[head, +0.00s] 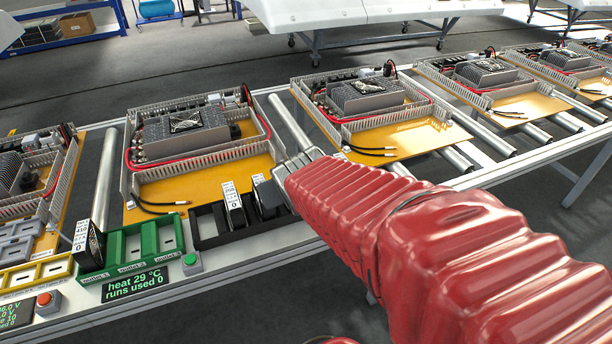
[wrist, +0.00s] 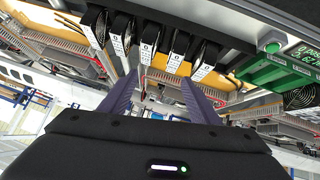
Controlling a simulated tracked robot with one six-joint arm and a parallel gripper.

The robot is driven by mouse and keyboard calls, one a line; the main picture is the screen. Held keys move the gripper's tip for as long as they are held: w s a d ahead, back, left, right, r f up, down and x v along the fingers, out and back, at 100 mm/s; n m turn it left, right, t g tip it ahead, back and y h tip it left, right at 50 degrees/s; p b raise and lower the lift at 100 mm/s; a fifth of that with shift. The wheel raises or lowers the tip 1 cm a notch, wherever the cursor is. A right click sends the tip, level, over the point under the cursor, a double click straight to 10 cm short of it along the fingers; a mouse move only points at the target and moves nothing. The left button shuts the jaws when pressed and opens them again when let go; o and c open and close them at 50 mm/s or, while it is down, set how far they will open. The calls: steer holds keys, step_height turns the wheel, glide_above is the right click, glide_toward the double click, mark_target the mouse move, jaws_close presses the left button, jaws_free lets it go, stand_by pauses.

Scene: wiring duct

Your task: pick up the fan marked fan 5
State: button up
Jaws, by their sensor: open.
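Several dark fans with white labels stand side by side in a black rack. In the head view I see one fan (head: 233,210) and another (head: 268,194), the latter partly hidden by my arm. In the wrist view a row of fans (wrist: 148,46) hangs across the top, the picture being turned over. The label text is too small to tell which is fan 5. My gripper (wrist: 152,88) is open and empty, its two dark fingers wide apart below the row. In the head view my gripper (head: 292,166) is at the rack's right end, partly hidden.
A green outlet box (head: 160,240) with a display stands left of the black rack (head: 212,238); it also shows in the wrist view (wrist: 270,72). A dark labelled block (head: 88,242) stands at its left. Yellow-based units (head: 160,190) fill the conveyor behind.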

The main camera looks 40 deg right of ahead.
steer(key=d+f+t, duration=0.3)
steer(key=d+f, duration=0.2)
steer(key=d, duration=0.3)
steer(key=d+f+m+t, duration=0.1)
steer(key=d+f+t, duration=0.2)
steer(key=d+f, duration=0.3)
steer(key=shift+d+f, duration=0.25)
steer(key=shift+d, duration=1.1)
steer(key=shift+w, duration=0.1)
